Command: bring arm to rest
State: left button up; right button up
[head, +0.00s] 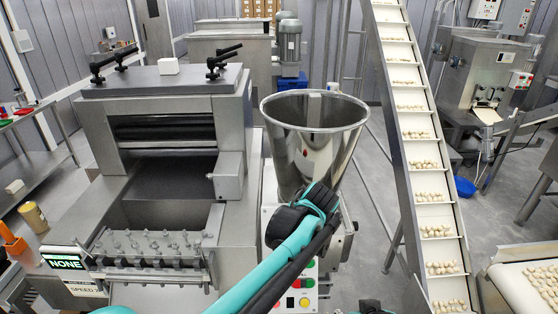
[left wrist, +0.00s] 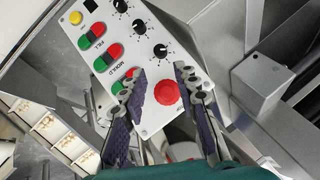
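My left arm (head: 285,250), teal and black, reaches up from the bottom of the head view to the front of the steel hopper (head: 265,115). Its fingers are hidden there behind the wrist. In the left wrist view my left gripper (left wrist: 160,72) is open, with its dark pads apart and nothing held. It faces a white control panel (left wrist: 150,120), and a red round button (left wrist: 167,92) shows between the fingers. I cannot tell whether a finger touches the panel. My right gripper is not in view.
A grey roller machine (head: 165,88) stands to the left of the hopper. A sloping conveyor (head: 422,155) carrying pasta pieces rises on the right. The same panel (head: 308,268) shows below the hopper.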

pick_arm(q)
jog(key=s+a+f+n+t+h+b, duration=0.2)
jog(key=s+a+f+n+h+b, duration=0.1)
jog(key=s+a+f+b, duration=1.1)
jog(key=s+a+f+n, duration=0.1)
jog(key=s+a+f, duration=0.3)
jog(key=s+a, duration=0.3)
jog(key=shift+s, duration=0.45)
